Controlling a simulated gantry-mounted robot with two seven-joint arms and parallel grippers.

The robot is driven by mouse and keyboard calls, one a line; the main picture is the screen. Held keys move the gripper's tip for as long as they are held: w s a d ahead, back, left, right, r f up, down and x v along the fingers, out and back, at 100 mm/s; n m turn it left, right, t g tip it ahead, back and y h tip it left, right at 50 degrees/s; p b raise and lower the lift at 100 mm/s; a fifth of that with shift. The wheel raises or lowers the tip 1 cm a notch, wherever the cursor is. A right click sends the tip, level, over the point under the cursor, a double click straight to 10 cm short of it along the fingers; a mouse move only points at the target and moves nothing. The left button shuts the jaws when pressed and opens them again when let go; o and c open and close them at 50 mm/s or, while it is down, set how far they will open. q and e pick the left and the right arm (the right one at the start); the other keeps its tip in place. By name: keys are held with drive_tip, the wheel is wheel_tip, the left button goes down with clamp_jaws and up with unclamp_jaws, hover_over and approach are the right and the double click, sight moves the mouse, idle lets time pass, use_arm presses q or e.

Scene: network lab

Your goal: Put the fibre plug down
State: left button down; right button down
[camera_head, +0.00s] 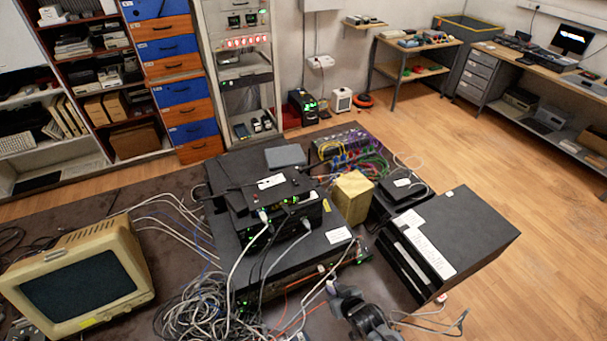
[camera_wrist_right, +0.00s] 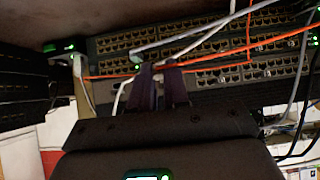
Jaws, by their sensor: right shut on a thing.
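My right gripper (camera_head: 342,291) comes in from the bottom of the head view, in front of the lower edge of the black equipment stack (camera_head: 262,238). In the right wrist view its two dark fingers (camera_wrist_right: 163,82) are close together, shut on a small pale piece that I take for the fibre plug (camera_wrist_right: 158,74). The plug is mostly hidden between the fingers. An orange cable (camera_wrist_right: 212,66) and a white cable (camera_wrist_right: 180,46) run past the fingertips. Behind them is a switch panel (camera_wrist_right: 215,45) with rows of ports. My left gripper is not in view.
A tangle of grey cables (camera_head: 195,318) lies left of my right gripper. A black case (camera_head: 455,240) with white labels stands to its right. An old beige monitor (camera_head: 78,280) is at the far left. The wooden floor (camera_head: 540,285) at the right is clear.

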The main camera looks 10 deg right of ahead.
wheel_tip(320, 180, up, 15)
drive_tip(key=w+d, duration=0.1)
drive_tip(key=d, duration=0.2)
drive_tip(key=s+r+m+h+p, duration=0.1)
drive_tip(key=s+r+p, duration=0.2)
drive_tip(key=r+p, duration=0.3)
drive_tip(key=s+r+m+p, duration=0.1)
drive_tip(key=s+r+p, duration=0.2)
drive_tip(key=r+p, duration=0.3)
drive_tip(key=s+d+r+m+h+p, duration=0.1)
drive_tip(key=s+r+p, duration=0.2)
drive_tip(key=r+p, duration=0.4)
drive_tip(key=shift+s+r+h, duration=0.25)
drive_tip(key=shift+r+h, duration=0.05)
drive_tip(key=shift+r, duration=0.65)
